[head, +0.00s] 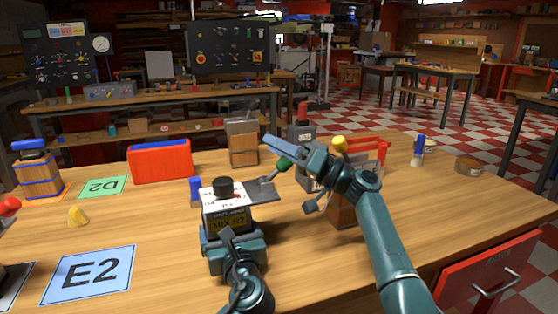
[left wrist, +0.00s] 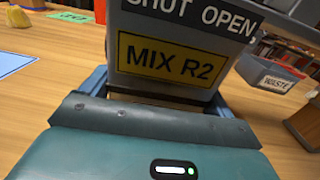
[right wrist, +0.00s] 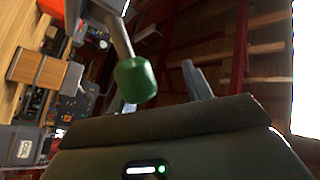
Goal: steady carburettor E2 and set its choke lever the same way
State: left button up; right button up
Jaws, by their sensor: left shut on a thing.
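The carburettor (head: 226,222) carries a yellow "MIX R2" plate, a white top and a black round cap. In the left wrist view its face (left wrist: 170,55) also reads "SHUT OPEN". My left gripper (head: 235,242) is shut on its lower body, a finger on each side. The choke lever (head: 262,188) sticks out to the right and ends in a green knob (head: 284,163). My right gripper (head: 293,176) is open around the area of the knob. In the right wrist view the green knob (right wrist: 136,80) stands before the palm; whether a finger touches it cannot be told.
A blue E2 card (head: 88,274) and a green D2 card (head: 102,188) lie at left, with a yellow wedge (head: 78,217) between. A red box (head: 160,162) and a wooden block (head: 243,150) stand behind. A waste bin (left wrist: 270,78) is to the right.

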aim_at(279, 160)
notch_tip(279, 160, up, 7)
jog(key=shift+f, duration=0.15)
jog(key=shift+c, duration=0.5)
